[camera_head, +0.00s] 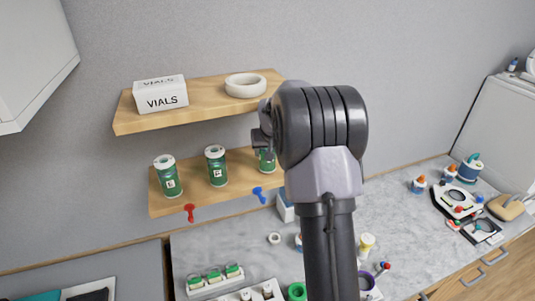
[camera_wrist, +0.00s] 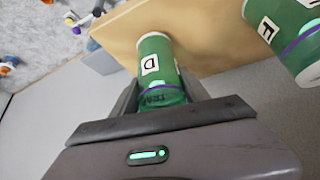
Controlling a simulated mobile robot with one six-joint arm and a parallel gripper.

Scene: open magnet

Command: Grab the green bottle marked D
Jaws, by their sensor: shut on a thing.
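The green bottle marked D (camera_wrist: 158,68) stands on the lower wooden shelf and is between the fingers of my gripper (camera_wrist: 165,100) in the wrist view. Its white label with the D faces the camera, and the fingers hide part of its sides. In the head view the D bottle (camera_head: 266,161) shows only in part at the right of the lower shelf, behind my gripper (camera_head: 262,140) and arm. My gripper is shut on this bottle.
Green bottle F (camera_head: 216,166) stands close left, with bottle E or L (camera_head: 167,176) beyond it. The upper shelf (camera_head: 205,100) holds a VIALS box (camera_head: 160,94) and a white ring (camera_head: 245,85). A cluttered marble counter (camera_head: 400,230) lies below.

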